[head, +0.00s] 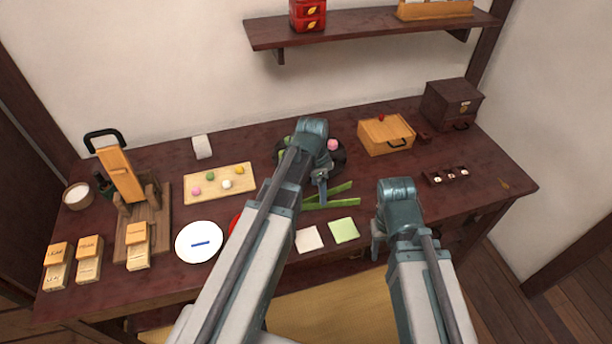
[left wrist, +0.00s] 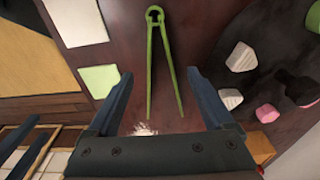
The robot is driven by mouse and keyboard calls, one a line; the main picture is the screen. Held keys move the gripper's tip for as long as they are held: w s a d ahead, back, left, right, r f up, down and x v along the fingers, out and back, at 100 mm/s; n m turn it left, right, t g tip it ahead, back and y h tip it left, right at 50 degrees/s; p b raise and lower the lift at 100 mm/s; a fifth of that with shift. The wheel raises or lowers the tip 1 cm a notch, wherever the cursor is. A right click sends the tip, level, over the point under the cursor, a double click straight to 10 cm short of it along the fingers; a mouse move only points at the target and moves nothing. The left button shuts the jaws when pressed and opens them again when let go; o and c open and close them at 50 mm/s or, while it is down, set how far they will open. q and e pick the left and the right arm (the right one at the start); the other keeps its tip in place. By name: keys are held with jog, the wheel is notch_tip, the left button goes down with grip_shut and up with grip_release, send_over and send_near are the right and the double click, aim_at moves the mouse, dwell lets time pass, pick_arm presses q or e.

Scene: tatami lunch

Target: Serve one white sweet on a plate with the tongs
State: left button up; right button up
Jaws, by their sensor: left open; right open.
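The green tongs (head: 342,188) lie spread on the table. In the left wrist view the tongs (left wrist: 151,70) show whole, hinge end at the top, tips toward my gripper. My left gripper (head: 320,190) is open above them; its fingers (left wrist: 158,74) stand either side of the tongs, not closed on them. A white sweet (head: 227,184) sits on a wooden board (head: 190,182) with pink, green and yellow ones. A dark plate (head: 341,163), partly hidden by my left arm, holds pale sweets (left wrist: 241,57) and a pink one (left wrist: 267,113). A white plate (head: 190,256) bears a blue mark. My right gripper (head: 376,238) is open and empty.
A red plate (head: 235,219) is mostly hidden behind my left arm. White (head: 309,239) and green (head: 343,230) squares lie near the front edge. A wooden box (head: 386,135) and dark chest (head: 452,103) stand at the back right. A wooden press (head: 120,175) stands left.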

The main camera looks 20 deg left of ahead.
pick_arm(q)
jog(key=f+b, duration=0.2)
jog(key=f, duration=0.1)
jog(key=f+b, duration=0.2)
jog(key=shift+w+d, duration=0.15)
jog(key=shift+d, duration=0.1)
jog(key=c, duration=0.7)
jog(key=shift+r, duration=0.1)
notch_tip(320, 180, up, 12)
jog(key=p, duration=1.2)
